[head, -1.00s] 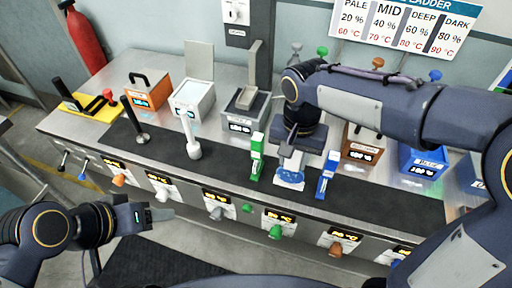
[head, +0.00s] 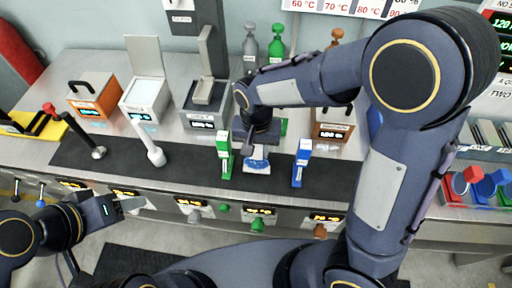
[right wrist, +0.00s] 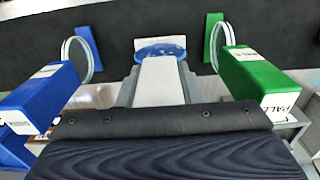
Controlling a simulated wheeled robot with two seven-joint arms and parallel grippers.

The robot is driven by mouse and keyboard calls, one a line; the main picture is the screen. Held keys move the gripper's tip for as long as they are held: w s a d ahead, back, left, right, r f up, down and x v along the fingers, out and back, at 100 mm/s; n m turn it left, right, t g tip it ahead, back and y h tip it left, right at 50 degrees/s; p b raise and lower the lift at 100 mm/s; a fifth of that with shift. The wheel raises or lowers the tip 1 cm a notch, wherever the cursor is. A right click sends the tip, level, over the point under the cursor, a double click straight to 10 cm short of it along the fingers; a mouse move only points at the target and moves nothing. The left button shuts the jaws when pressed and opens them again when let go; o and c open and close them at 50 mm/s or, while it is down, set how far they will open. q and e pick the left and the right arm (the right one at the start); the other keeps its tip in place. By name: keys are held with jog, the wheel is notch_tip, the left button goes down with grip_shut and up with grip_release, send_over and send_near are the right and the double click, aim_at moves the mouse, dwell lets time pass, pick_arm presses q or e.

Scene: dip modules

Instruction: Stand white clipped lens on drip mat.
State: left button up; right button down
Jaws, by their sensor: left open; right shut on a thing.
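The white clipped lens, with a white clip body (right wrist: 160,80) and a blue-tinted lens (right wrist: 160,51), is in my right gripper (head: 257,150), which is shut on the clip. In the head view the lens (head: 257,165) shows just below the gripper, over the black drip mat (head: 195,170). I cannot tell whether it touches the mat. It is between a green clipped lens (head: 224,155) and a blue clipped lens (head: 301,162), both upright on the mat. My left gripper (head: 132,205) is open and empty, in front of the counter at the left.
Orange (head: 95,95), white (head: 145,98) and grey (head: 205,115) boxes stand behind the mat. A white rod (head: 152,147) and a black rod (head: 88,135) stand on its left part. Knobs (head: 257,224) line the counter front. Bare mat lies between the rods and green clip.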

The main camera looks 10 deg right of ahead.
jog(key=shift+f, duration=0.25)
jog(key=shift+f, duration=0.2)
jog(key=c, duration=1)
grip_release()
jog(key=shift+r, duration=0.1)
